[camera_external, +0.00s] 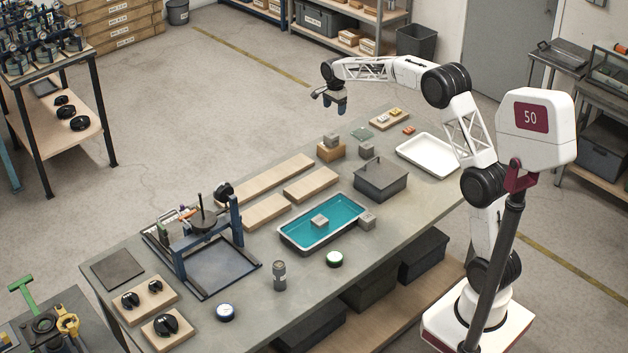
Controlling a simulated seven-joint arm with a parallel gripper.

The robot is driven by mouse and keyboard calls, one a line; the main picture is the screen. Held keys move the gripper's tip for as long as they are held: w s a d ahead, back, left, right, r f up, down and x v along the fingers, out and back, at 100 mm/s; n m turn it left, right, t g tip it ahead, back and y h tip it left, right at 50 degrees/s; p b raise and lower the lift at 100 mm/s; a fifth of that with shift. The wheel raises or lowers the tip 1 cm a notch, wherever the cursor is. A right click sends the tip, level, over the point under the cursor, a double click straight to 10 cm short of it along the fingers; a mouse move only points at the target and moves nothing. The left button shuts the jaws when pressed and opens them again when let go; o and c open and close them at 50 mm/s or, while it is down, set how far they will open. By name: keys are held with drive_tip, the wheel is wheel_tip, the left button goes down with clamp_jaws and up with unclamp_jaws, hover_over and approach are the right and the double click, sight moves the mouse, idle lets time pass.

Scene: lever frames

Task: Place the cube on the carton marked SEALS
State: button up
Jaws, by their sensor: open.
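A small grey cube (331,139) appears to rest on top of a small tan carton (329,154) near the far edge of the workbench. No label can be read on this carton, so I cannot tell if it says SEALS. Similar grey cubes stand beside it to the right (366,151), in the teal-floored tray (320,221), and by that tray's right edge (367,219). My gripper (341,111) is open and empty, pointing down, above the carton and cube in the picture and apart from them.
A dark lidded bin (381,180) and a white tray (430,154) are right of the carton. Wooden boards (265,181) lie to the left. A blue-framed fixture (207,245) stands further left. Small colored pieces on a board (389,119) lie at the far edge.

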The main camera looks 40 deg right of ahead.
idle(0.7)
drive_tip(key=s+a+r+n, duration=0.3)
drive_tip(key=s+r, duration=0.1)
drive_tip(key=s, duration=0.7)
drive_tip(key=s+a+r+n+t, duration=0.1)
drive_tip(key=s+a+r+n, duration=0.2)
drive_tip(key=s, duration=0.8)
drive_tip(key=s+a+r+n, duration=0.2)
drive_tip(key=s+r+n, duration=0.15)
drive_tip(key=s, duration=0.75)
drive_tip(key=s+a+f+n, duration=0.1)
drive_tip(key=s+f+n, duration=0.1)
drive_tip(key=s, duration=0.8)
drive_tip(key=s+a+f+n+t, duration=0.1)
drive_tip(key=s+f+n, duration=0.2)
drive_tip(key=s, duration=0.8)
drive_tip(key=s+a+f+n, duration=0.1)
drive_tip(key=s+f+n, duration=0.1)
drive_tip(key=s, duration=0.8)
drive_tip(key=shift+s+a+f+n+t, duration=0.2)
drive_tip(key=shift+s+a+n+t, duration=0.1)
drive_tip(key=shift+n, duration=0.35)
